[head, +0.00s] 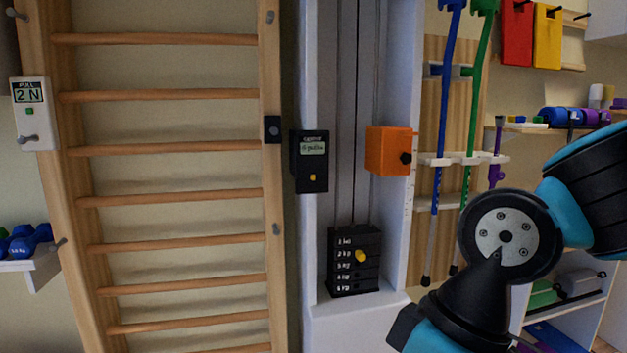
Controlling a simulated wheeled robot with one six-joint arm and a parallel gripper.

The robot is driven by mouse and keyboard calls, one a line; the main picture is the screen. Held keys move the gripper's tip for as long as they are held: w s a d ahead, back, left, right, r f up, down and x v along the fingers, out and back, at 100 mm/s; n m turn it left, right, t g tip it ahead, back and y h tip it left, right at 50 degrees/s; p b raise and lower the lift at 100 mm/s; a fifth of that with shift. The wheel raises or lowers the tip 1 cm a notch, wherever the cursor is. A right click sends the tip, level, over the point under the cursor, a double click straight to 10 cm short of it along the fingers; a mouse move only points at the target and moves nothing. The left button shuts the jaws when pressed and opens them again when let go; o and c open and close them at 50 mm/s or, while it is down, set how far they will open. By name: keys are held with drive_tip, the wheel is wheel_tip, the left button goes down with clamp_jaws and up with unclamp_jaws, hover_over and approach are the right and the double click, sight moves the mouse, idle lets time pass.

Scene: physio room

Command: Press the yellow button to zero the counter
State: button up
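The counter (310,150) is a small black box on the left upright of the pale pulley column, near the middle of the head view. Its greenish display (313,148) shows a line of text too small to read surely. The yellow button (312,177) is a small square on the lower part of its face, and nothing covers it. My arm shows at the lower right, apart from the counter. My gripper is out of view, so its opening cannot be seen.
An orange box (388,151) with a black knob is right of the counter. A black weight stack (354,272) with a yellow pin (361,256) is below. Wooden wall bars (160,147) stand left, with a small black box (272,129) on their upright. Blue and green crutches (441,150) hang right.

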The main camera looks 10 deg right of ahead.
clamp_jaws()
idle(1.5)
